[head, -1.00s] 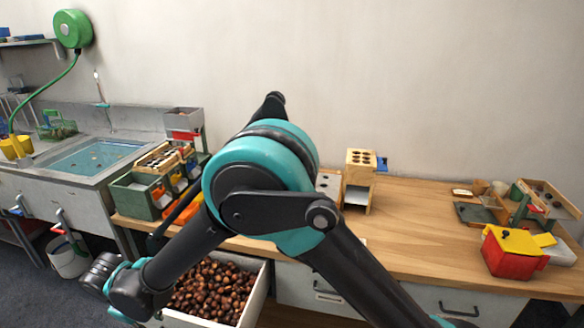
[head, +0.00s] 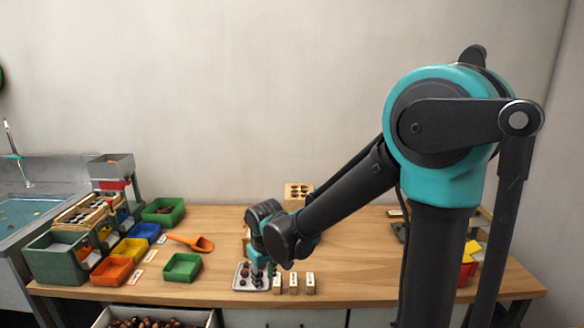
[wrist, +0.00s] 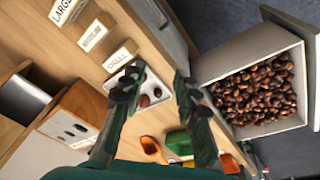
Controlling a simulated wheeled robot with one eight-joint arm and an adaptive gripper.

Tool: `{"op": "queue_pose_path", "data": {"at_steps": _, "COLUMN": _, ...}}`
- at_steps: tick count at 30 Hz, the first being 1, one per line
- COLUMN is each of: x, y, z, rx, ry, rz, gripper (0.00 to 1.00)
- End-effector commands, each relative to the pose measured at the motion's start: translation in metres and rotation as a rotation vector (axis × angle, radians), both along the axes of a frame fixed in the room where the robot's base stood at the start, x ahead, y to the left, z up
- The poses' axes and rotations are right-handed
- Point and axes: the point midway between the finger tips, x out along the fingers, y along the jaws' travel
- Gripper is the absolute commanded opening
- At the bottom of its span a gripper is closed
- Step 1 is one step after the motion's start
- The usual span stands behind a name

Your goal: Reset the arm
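My gripper (wrist: 154,84) is open in the wrist view, its two dark fingers apart with nothing held between them. In the head view my gripper (head: 259,268) hangs low over the front of the workbench (head: 350,262), at a small grey tray (head: 243,284) with a few chestnuts in it. The tray also shows between and below the fingers in the wrist view (wrist: 157,86). My arm reaches down to the left across the bench, and its links hide part of the bench. The fingertips are too small to make out in the head view.
Labelled wooden blocks (head: 293,283) stand right of the tray. An orange scoop (head: 192,242), a green bin (head: 182,267) and several coloured bins are to the left. An open drawer of chestnuts (wrist: 254,92) juts from the front. The bench's middle right is clear.

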Motion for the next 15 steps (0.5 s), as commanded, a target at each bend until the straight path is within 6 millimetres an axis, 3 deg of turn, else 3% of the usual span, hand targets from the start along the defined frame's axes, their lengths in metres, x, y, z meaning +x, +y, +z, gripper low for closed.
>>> {"op": "queue_pose_path", "data": {"at_steps": 1, "x": 0.001, "y": -0.03, "z": 0.002, "rx": 0.011, "ry": -0.006, "rz": -0.057, "gripper": 0.31}}
{"op": "queue_pose_path", "data": {"at_steps": 6, "x": -0.006, "y": -0.113, "z": 0.003, "rx": 0.051, "ry": -0.03, "rz": -0.228, "gripper": 0.31}}
{"op": "queue_pose_path", "data": {"at_steps": 12, "x": -0.035, "y": -0.197, "z": -0.003, "rx": 0.091, "ry": -0.066, "rz": -0.431, "gripper": 0.31}}
{"op": "queue_pose_path", "data": {"at_steps": 15, "x": -0.054, "y": -0.229, "z": -0.009, "rx": 0.109, "ry": -0.086, "rz": -0.524, "gripper": 0.31}}
